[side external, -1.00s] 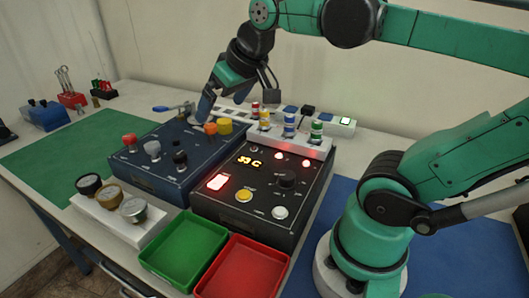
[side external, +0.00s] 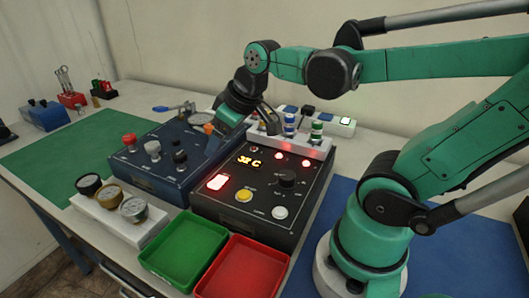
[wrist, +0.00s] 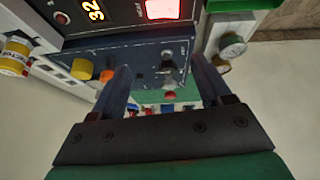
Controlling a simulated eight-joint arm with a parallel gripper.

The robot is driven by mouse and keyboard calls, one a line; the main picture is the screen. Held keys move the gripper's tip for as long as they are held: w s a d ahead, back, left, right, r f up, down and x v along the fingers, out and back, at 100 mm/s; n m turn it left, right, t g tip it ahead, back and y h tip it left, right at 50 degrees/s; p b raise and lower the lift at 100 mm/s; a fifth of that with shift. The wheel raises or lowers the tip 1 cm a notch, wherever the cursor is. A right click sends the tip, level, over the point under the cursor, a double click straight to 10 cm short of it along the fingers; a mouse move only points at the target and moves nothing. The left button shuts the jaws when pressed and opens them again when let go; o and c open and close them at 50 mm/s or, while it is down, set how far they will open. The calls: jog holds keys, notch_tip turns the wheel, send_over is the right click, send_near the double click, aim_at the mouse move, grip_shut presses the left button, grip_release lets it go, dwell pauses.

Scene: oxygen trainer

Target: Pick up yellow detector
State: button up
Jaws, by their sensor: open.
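In the wrist view a yellow cylinder with a pale printed label (wrist: 15,55), likely the yellow detector, is at the far left edge, partly cut off. In the side view my gripper hides the part of the white rack where yellow stood; blue (side external: 289,122) and green (side external: 316,129) banded detectors show there. My gripper (side external: 214,143) is low over the right side of the blue panel box (side external: 165,165). In the wrist view my gripper (wrist: 161,66) is open, with nothing held between its fingers and the yellow cylinder outside them.
A black console (side external: 262,213) with a lit display stands in front of the rack. Green (side external: 184,243) and red (side external: 242,268) trays lie in front. A gauge block (side external: 115,222) is at left. Knobs and switches rise from the blue box. The green mat (side external: 60,155) has free room.

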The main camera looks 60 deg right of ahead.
aim_at(267, 110)
jog(key=d+n, duration=0.1)
jog(key=d, duration=0.5)
jog(key=d+n+g+y, duration=0.1)
jog(key=d, duration=0.6)
jog(key=d+n+y, duration=0.1)
jog(key=d+n, duration=0.1)
jog(key=d, duration=0.4)
jog(key=shift+s+d+g, duration=0.2)
jog(key=shift+d+g, duration=0.1)
jog(key=shift+g, duration=0.1)
jog(key=shift+x, duration=2.7)
grip_shut()
